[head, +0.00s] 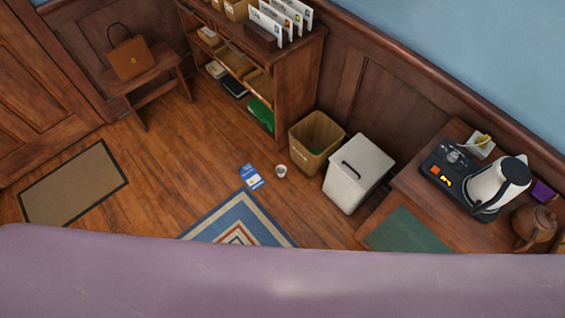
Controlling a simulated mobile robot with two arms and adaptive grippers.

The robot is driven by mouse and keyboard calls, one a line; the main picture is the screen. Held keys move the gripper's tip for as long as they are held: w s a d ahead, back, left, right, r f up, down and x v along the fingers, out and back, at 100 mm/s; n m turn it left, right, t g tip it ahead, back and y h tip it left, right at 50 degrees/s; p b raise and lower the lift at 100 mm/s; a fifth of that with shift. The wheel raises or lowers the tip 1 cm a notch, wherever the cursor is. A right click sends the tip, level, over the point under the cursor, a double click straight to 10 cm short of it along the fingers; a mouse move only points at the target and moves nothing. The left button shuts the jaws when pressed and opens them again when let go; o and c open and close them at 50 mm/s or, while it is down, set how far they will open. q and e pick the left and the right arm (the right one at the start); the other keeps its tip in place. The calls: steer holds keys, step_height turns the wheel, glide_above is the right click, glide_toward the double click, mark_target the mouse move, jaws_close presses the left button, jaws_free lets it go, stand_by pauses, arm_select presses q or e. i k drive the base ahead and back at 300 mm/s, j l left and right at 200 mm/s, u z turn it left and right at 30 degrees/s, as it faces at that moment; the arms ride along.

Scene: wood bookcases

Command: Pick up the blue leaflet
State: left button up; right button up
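The blue leaflet (251,177) lies flat on the wood floor in the head view. It is blue with a white part.
A cardboard bin (315,143) and a white lidded bin (357,172) stand right of the leaflet. A bookcase (297,86) is behind it. A blue-bordered rug (265,228) lies nearer. A desk (410,185) with a kettle is at right.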

mark_target(250, 175)
steer(key=z, duration=0.25)
steer(key=l+u, duration=0.1)
steer(key=i+l+u, duration=0.1)
steer(key=l+u, duration=0.55)
steer(key=j+u, duration=0.1)
steer(key=u, duration=0.2)
steer(key=i+l, duration=0.05)
